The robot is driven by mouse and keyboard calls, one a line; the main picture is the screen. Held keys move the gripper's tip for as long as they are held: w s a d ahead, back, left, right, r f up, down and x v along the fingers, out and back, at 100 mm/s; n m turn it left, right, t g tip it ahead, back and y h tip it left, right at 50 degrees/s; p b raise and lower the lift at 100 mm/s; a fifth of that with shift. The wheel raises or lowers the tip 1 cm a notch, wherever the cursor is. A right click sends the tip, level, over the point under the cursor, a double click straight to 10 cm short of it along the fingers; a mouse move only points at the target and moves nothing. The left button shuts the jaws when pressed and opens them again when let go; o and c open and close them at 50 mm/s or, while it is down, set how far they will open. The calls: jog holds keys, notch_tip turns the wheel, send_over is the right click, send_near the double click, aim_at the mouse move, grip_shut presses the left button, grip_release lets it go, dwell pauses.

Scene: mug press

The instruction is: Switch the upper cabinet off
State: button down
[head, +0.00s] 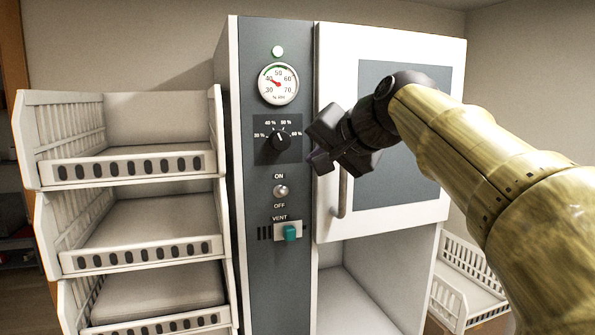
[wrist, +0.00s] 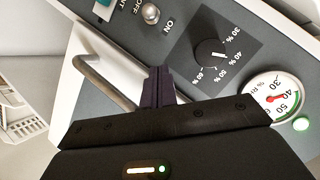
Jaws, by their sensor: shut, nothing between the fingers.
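The upper cabinet (head: 331,110) has a white door with a grey window and a dark control panel on its left. The ON/OFF toggle (head: 281,191) is a small silver lever between its labels; I cannot tell clearly which way it tilts. It also shows at the top of the wrist view (wrist: 150,14). The indicator lamp (head: 278,51) glows green; it shows in the wrist view too (wrist: 300,124). My gripper (head: 318,160) is shut and empty, right of the dial and above right of the toggle, apart from the toggle. Its closed fingertips (wrist: 158,84) show in the wrist view.
A dial knob (head: 279,141) and a round gauge (head: 278,84) sit above the toggle, and a teal vent slider (head: 290,232) below. The door handle (head: 342,192) stands out just below my gripper. White stacked bins (head: 135,165) stand left of the cabinet.

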aim_at(282, 191)
jog(key=p+x, duration=0.1)
jog(key=x, duration=0.2)
jog(key=shift+a, duration=0.1)
jog(key=shift+s+a+f+p, duration=0.35)
jog(key=shift+s+a+f, duration=0.3)
jog(key=shift+a+f, duration=0.15)
jog(key=shift+s+a+f, duration=0.2)
jog(key=shift+s+f, duration=0.05)
jog(key=shift+w+a+f, duration=0.1)
jog(key=shift+a+f, duration=0.05)
jog(key=shift+f, duration=0.15)
jog(key=shift+w+f, duration=0.1)
jog(key=shift+f+b, duration=0.15)
jog(key=shift+b, duration=0.4)
